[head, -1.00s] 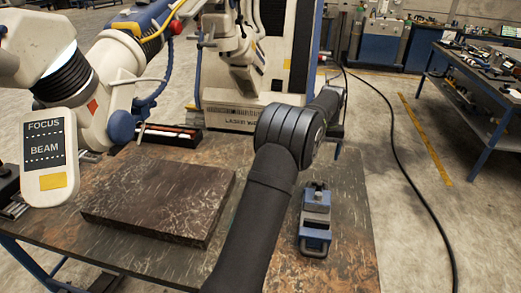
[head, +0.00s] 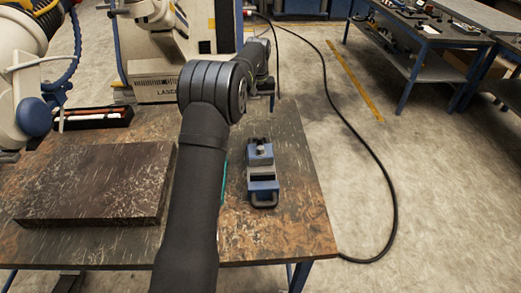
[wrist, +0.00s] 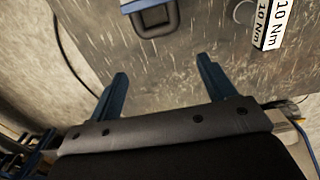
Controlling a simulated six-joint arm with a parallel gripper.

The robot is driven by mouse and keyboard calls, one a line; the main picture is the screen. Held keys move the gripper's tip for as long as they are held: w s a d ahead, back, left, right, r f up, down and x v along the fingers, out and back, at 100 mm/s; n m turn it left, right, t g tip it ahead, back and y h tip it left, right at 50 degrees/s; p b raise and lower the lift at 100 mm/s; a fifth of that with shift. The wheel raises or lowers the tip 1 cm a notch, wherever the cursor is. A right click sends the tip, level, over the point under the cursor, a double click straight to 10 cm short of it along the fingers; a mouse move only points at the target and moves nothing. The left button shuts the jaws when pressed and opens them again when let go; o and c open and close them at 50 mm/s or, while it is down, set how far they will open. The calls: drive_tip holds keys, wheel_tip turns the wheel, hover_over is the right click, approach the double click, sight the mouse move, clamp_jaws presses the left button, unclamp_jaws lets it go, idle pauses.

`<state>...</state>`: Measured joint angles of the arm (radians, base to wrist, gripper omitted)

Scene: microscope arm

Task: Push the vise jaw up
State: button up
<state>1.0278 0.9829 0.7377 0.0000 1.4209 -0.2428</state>
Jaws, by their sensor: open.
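The blue and grey vise (head: 262,185) stands on the worn table, right of my arm in the head view. Its jaw end (head: 260,148) is at the far side and a dark loop handle is at the near side. In the wrist view a dark loop handle (wrist: 155,24) and a bit of blue body show at the top edge; the jaw is out of that view. My gripper (wrist: 162,66) has two blue fingers spread apart with nothing between them, short of the handle. In the head view my wrist is beyond the vise, and the fingers are hard to make out.
A thick dark slab (head: 100,185) lies on the table (head: 285,225) left of my arm. A white block marked "10 Nm" (wrist: 272,22) shows in the wrist view. A black cable (head: 350,150) runs over the floor at right. The tabletop right of the vise is clear.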

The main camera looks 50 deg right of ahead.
idle(0.4)
drive_tip(key=c, duration=0.4)
drive_tip(key=shift+w+a+f, duration=0.1)
drive_tip(key=shift+w, duration=0.25)
drive_tip(key=shift+c, duration=1.4)
drive_tip(key=shift+w+a+f+g+y, duration=0.1)
drive_tip(key=shift+w+a+g+y, duration=0.15)
drive_tip(key=shift+w, duration=0.2)
drive_tip(key=shift+w+a+f+g+y, duration=0.1)
drive_tip(key=shift+w+a+g+y, duration=0.05)
drive_tip(key=shift+w+g+y, duration=0.25)
drive_tip(key=c, duration=0.8)
drive_tip(key=shift+w+a, duration=0.25)
drive_tip(key=shift+w, duration=0.1)
clamp_jaws()
drive_tip(key=shift+g+y, duration=0.35)
drive_tip(key=x, duration=1)
drive_tip(key=shift+w+a+f, duration=0.1)
drive_tip(key=shift+w+a, duration=0.05)
drive_tip(key=shift+a, duration=0.25)
drive_tip(key=shift+s+a+r, duration=0.25)
drive_tip(key=shift+s+a, duration=0.4)
drive_tip(key=shift+s, duration=0.05)
drive_tip(key=shift+s+a, duration=0.65)
drive_tip(key=shift+a, duration=0.05)
